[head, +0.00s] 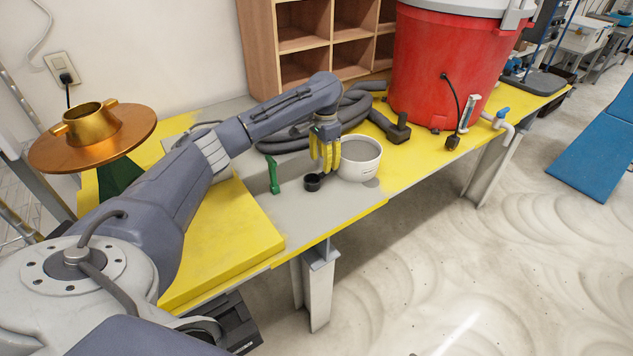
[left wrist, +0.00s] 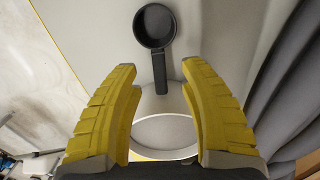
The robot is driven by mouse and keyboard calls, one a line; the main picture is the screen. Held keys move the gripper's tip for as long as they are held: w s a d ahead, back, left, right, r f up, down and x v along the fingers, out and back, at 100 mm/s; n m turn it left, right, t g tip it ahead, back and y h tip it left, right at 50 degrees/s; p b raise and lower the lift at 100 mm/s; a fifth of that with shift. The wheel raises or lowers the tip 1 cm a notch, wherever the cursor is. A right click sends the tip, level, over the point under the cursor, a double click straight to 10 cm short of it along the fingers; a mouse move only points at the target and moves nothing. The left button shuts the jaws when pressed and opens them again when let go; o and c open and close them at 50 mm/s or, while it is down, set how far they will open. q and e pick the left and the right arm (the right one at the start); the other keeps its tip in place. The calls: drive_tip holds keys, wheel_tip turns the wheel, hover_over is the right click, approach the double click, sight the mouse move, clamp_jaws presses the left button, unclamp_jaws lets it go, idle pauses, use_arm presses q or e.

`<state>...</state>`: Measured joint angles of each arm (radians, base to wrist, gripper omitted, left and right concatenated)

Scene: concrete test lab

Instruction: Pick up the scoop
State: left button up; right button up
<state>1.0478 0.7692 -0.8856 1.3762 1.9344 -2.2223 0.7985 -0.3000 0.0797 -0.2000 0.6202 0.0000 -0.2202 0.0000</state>
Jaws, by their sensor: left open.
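The black scoop (head: 312,182) sits on the grey part of the bench, just left of the white bowl (head: 360,158). In the left wrist view the scoop's round cup (left wrist: 154,27) lies beyond my fingertips, and its handle points back between them, its end at the bowl's rim (left wrist: 165,103). I cannot tell whether the handle touches the bowl. My left gripper (head: 325,168) has yellow fingers pointing down over the scoop. In the left wrist view its fingers (left wrist: 159,70) are spread, with nothing held. My right gripper is not in view.
A green object (head: 273,175) stands left of the scoop. Grey hoses (head: 290,140) lie behind. A large red container (head: 445,65) stands to the right, a wooden shelf (head: 262,45) at the back. A raised yellow slab (head: 225,240) is nearer. The bench's front edge is close to the scoop.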

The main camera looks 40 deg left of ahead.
sight(325, 174)
use_arm(q)
drive_tip(key=shift+d+f, duration=0.1)
drive_tip(key=shift+f, duration=2.7)
clamp_jaws()
